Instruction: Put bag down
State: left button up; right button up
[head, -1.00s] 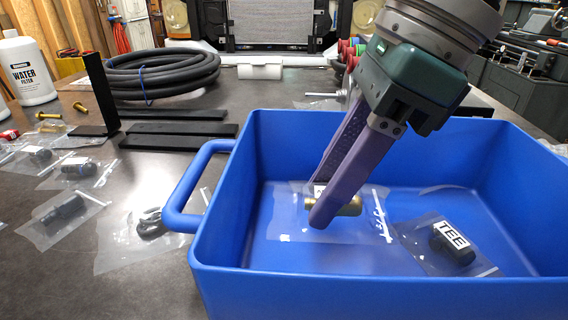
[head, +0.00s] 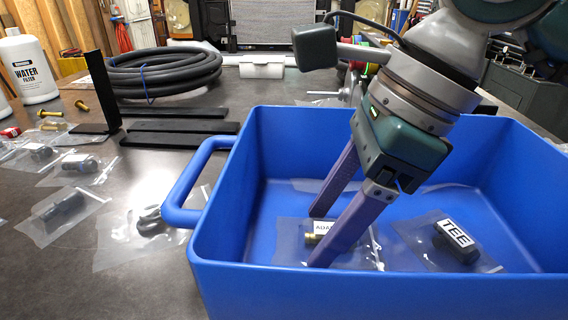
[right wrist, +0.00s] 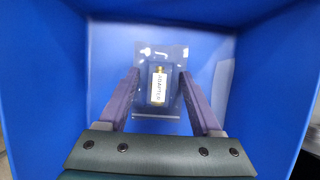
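A clear bag with a brass fitting and a white label reading ADAPTER (head: 292,232) lies on the floor of the blue bin (head: 225,277). My right gripper (head: 317,238) reaches down into the bin with its two purple fingers spread apart, one at each side of the bag in the head view. In the right wrist view the bag (right wrist: 158,85) lies flat between and beyond the open fingertips (right wrist: 159,72), with a gap on either side of the label. One finger partly hides the bag in the head view. My left gripper is not in view.
A bag labelled TEE (head: 452,244) lies to the right in the bin. Several bagged parts (head: 65,208) lie on the table left of the bin handle (head: 190,180).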

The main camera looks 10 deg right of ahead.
jog(key=shift+r+p, duration=0.35)
jog(key=v, duration=1.1)
jog(key=shift+d+r, duration=0.25)
jog(key=shift+s, duration=0.1)
